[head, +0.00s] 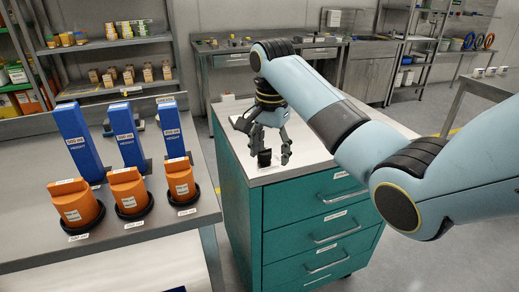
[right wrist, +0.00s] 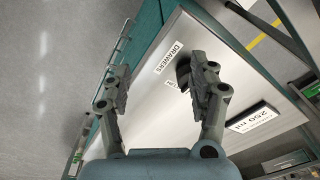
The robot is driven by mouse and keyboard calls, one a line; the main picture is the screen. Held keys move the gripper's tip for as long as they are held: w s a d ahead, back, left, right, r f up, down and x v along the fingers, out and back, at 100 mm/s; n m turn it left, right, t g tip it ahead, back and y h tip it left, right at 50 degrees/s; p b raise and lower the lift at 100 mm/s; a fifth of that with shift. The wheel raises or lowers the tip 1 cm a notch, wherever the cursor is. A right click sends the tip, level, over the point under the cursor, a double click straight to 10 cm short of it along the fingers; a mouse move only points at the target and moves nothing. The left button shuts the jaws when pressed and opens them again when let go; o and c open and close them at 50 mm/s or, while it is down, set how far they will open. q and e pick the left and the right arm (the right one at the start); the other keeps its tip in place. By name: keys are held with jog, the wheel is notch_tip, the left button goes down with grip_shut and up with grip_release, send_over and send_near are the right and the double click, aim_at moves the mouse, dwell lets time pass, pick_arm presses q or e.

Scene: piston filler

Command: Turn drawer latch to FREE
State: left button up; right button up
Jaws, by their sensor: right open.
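The drawer latch looks to be a small black knob (head: 264,158) on the white top of the teal drawer cabinet (head: 315,225), near its front left corner. In the right wrist view the dark knob (right wrist: 183,72) is partly hidden behind the right-hand finger, next to a "DRAWERS" label (right wrist: 170,56). My right gripper (head: 270,152) points down over the knob, fingers spread and empty. In the right wrist view my right gripper (right wrist: 160,72) is open, and the knob lies nearer its right-hand finger. I cannot tell whether they touch. The latch's setting is not readable. My left gripper is not in view.
At left, a steel table (head: 150,225) carries several orange pieces (head: 128,190) in black rings and tall blue blocks (head: 127,135). The drawers look shut. Floor is free between table and cabinet.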

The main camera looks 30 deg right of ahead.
aim_at(263, 152)
jog(key=w+d+r+m, duration=0.2)
jog(key=w+r+m, duration=0.2)
jog(key=w+r, duration=0.2)
jog(key=shift+g+y, duration=0.3)
jog(key=shift+g, duration=0.1)
notch_tip(263, 152, down, 10)
jog(key=shift+s+a+f+b, duration=0.1)
jog(key=shift+f+b, duration=0.05)
jog(key=shift+b, duration=0.25)
jog(key=c, duration=1.1)
jog(key=shift+c, duration=0.2)
